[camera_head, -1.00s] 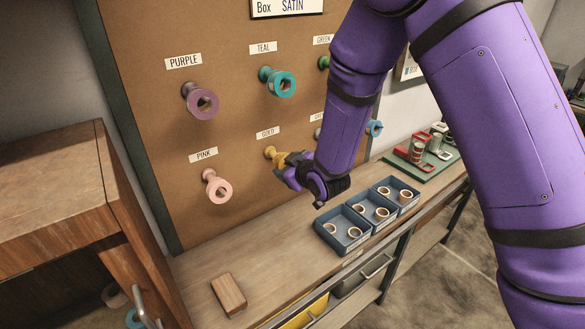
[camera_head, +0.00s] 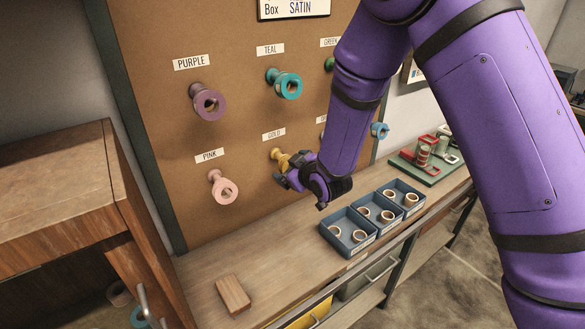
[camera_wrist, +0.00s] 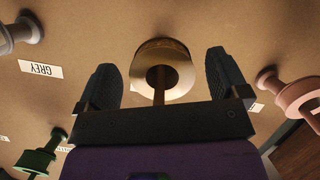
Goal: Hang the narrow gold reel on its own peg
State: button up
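The narrow gold reel (camera_head: 281,158) is at the pegboard just under the GOLD label (camera_head: 274,135). In the wrist view the reel (camera_wrist: 163,74) faces me end-on, with a narrow brown strip across its hole and lower rim. My gripper (camera_head: 288,180) is close in front of the reel, slightly below and right of it in the head view. In the wrist view my gripper (camera_wrist: 161,80) is open, one dark finger on each side of the reel, with visible gaps. The gold peg itself is mostly hidden behind the reel.
Pink (camera_head: 223,188), purple (camera_head: 208,102) and teal (camera_head: 285,84) reels hang nearby on the brown board (camera_head: 160,140). Blue trays (camera_head: 346,232) with rings and a wooden block (camera_head: 233,295) lie on the bench below. A wooden cabinet (camera_head: 60,190) stands at left.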

jog(key=v, duration=1)
jog(key=s+d+r+m+g+h, duration=0.1)
jog(key=s+d+r+m+h, duration=0.15)
jog(key=d+r, duration=0.55)
jog(key=s+d+r+m+g+h, duration=0.2)
jog(key=s+d+r+m, duration=0.15)
jog(key=d+r, duration=0.45)
jog(key=s+d+r+m+g+h, duration=0.1)
jog(key=s+d+r, duration=0.3)
jog(key=s, duration=0.6)
jog(key=s+d+r+m+g+h, duration=0.1)
jog(key=s+d+r+m+g, duration=0.1)
jog(key=s, duration=0.9)
jog(key=d+r+m, duration=0.1)
jog(key=d+r, duration=0.1)
jog(key=d, duration=0.1)
jog(key=shift+s+m+g, duration=0.25)
jog(key=shift+m+g, duration=0.15)
jog(key=shift+r, duration=0.1)
